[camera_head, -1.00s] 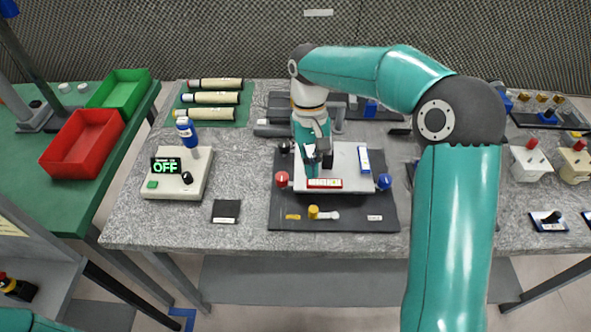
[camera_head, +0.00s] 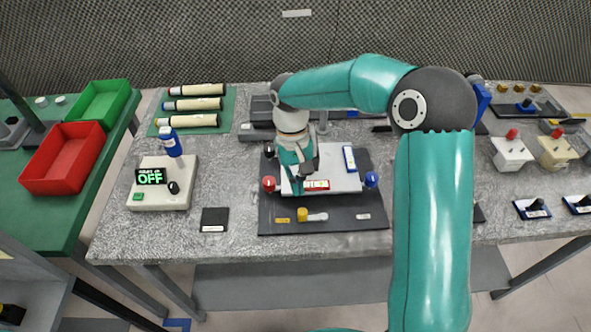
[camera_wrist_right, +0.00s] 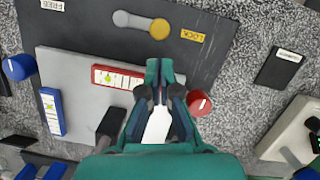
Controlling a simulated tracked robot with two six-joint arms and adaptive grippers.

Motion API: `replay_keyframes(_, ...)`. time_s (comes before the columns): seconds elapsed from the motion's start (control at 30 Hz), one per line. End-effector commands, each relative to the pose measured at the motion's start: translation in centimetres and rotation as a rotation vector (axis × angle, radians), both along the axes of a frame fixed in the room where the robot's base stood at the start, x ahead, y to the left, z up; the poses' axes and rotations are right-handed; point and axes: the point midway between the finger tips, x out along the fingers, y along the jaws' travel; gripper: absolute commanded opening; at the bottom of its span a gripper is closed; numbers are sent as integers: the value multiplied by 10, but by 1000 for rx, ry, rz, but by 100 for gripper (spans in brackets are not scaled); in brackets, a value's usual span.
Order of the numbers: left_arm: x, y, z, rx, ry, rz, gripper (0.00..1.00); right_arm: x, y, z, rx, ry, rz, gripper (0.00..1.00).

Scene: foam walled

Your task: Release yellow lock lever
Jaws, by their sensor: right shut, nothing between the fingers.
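The yellow-knobbed lock lever (camera_head: 302,215) lies on the front strip of the dark base plate (camera_head: 345,225). In the right wrist view its yellow knob (camera_wrist_right: 159,29) is at the end beside the yellow LOCK label (camera_wrist_right: 192,35). Its grey arm points away, toward the FREE label (camera_wrist_right: 52,5). My right gripper (camera_head: 298,188) is shut and empty, pointing down at the front left of the light grey plate, behind the lever. In the right wrist view its fingertips (camera_wrist_right: 160,66) are apart from the lever. My left gripper is not in view.
A red knob (camera_wrist_right: 199,103) stands close beside the right gripper, and a red-and-white strip (camera_wrist_right: 118,77) lies on its other side. A blue knob (camera_head: 371,179) and blue-and-white block (camera_head: 349,158) are farther right. A control box reading OFF (camera_head: 160,182) stands left.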

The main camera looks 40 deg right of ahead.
Motion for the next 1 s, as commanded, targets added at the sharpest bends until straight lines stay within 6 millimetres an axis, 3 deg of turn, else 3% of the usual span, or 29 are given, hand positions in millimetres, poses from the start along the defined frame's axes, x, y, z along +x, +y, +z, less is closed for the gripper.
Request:
replay_keyframes(0.3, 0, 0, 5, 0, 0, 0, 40, -10, 2, -36, 0, 2, -2, 0)
replay_keyframes(1.0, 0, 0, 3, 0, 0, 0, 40, -11, 5, -39, 0, -1, 42, 0)
